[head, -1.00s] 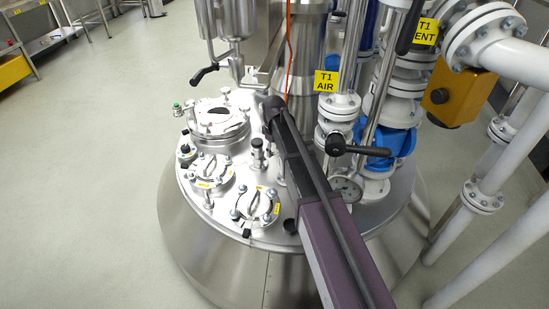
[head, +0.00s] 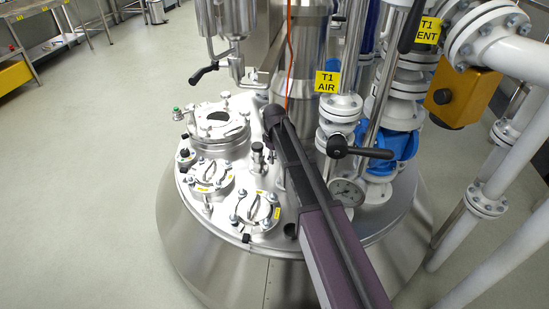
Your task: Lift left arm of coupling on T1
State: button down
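The vessel T1 has a round steel lid (head: 222,232) in the middle of the head view, with yellow T1 labels on its pipes. A small upright steel fitting (head: 258,157) with a dark top stands near the lid's centre, just left of my arm. It may be the coupling, but its arms are too small to make out. My dark arm reaches from the lower right over the lid, and its far end is just above and right of this fitting. My gripper cannot be made out; the arm hides part of the lid behind it.
Two clamped port covers (head: 208,178) (head: 257,208) and a round manway (head: 218,128) crowd the lid's left side. White flanged pipes (head: 487,200), a black-handled valve (head: 340,147) and a gauge (head: 347,191) stand to the right. An orange cord (head: 289,60) hangs behind.

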jog(key=shift+s+r+t+y, duration=0.1)
jog(key=shift+r+t+y, duration=0.05)
jog(key=shift+t+y, duration=0.2)
jog(key=shift+y, duration=0.25)
jog(key=c, duration=0.5)
grip_release()
